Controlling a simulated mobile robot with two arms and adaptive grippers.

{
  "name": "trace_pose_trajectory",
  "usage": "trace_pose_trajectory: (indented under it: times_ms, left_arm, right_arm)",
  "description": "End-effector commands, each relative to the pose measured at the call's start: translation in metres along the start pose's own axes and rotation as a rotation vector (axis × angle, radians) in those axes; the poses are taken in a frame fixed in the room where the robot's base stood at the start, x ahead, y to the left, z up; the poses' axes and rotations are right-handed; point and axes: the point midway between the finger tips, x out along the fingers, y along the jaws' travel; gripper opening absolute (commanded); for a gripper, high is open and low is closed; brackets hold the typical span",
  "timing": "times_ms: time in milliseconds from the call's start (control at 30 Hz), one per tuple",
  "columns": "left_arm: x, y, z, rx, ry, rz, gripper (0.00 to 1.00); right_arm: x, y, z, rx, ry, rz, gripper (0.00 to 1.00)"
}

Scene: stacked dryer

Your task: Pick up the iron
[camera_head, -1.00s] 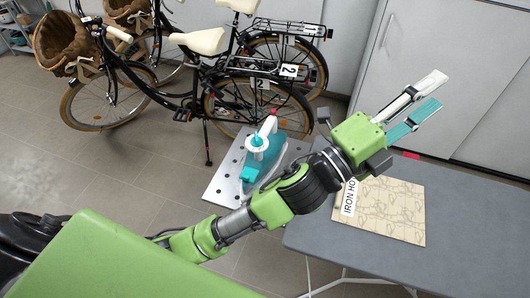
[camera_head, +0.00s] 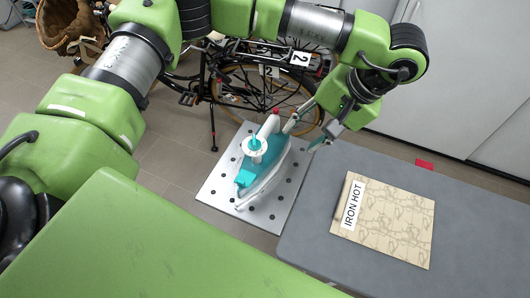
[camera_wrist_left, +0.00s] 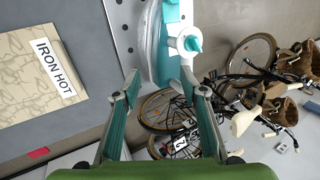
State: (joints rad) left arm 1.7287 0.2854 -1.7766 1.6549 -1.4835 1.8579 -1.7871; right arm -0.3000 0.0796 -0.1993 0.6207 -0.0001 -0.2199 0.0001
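The iron (camera_head: 266,166) is white and teal and rests on a perforated metal plate (camera_head: 215,183) beside the grey table. It also shows in the left wrist view (camera_wrist_left: 168,50), ahead of the fingers at the top. My left gripper (camera_head: 303,131) reaches down from above, at the right of the iron's far end. In the left wrist view its two fingers (camera_wrist_left: 160,92) are spread wide with nothing held between them. The fingers look close to the iron, but I cannot tell whether they touch it. My right gripper is in neither view.
The grey table (camera_head: 310,225) holds a beige board labelled IRON HOT (camera_head: 395,228) and a small red item (camera_head: 425,164). Bicycles (camera_head: 262,85) stand behind the plate. Grey cabinets (camera_head: 470,80) are at the back right. Floor at the left is clear.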

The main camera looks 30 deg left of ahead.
Motion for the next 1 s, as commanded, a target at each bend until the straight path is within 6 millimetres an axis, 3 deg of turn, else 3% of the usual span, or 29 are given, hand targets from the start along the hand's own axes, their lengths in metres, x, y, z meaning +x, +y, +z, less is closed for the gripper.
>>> trace_pose_trajectory:
  times_ms: [33,100,200,600,767,1000]
  left_arm:
    - [-0.005,-0.018,-0.009,-0.008,0.022,-0.054,0.39]
    - [-0.008,-0.036,-0.015,-0.014,0.038,-0.106,0.39]
    - [-0.004,-0.046,-0.018,-0.016,0.043,-0.135,0.39]
    - [0.064,-0.054,-0.020,-0.015,0.041,-0.132,0.39]
    - [0.075,-0.055,-0.020,-0.014,0.041,-0.131,0.39]
    - [0.102,-0.058,-0.020,-0.014,0.039,-0.132,0.39]
  right_arm:
    - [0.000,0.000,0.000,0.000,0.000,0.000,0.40]
    - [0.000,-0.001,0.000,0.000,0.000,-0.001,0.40]
    - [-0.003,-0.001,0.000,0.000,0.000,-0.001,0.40]
    - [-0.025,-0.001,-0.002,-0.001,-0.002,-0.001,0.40]
    - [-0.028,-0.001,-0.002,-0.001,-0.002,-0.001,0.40]
    - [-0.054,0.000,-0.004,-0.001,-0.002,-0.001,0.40]
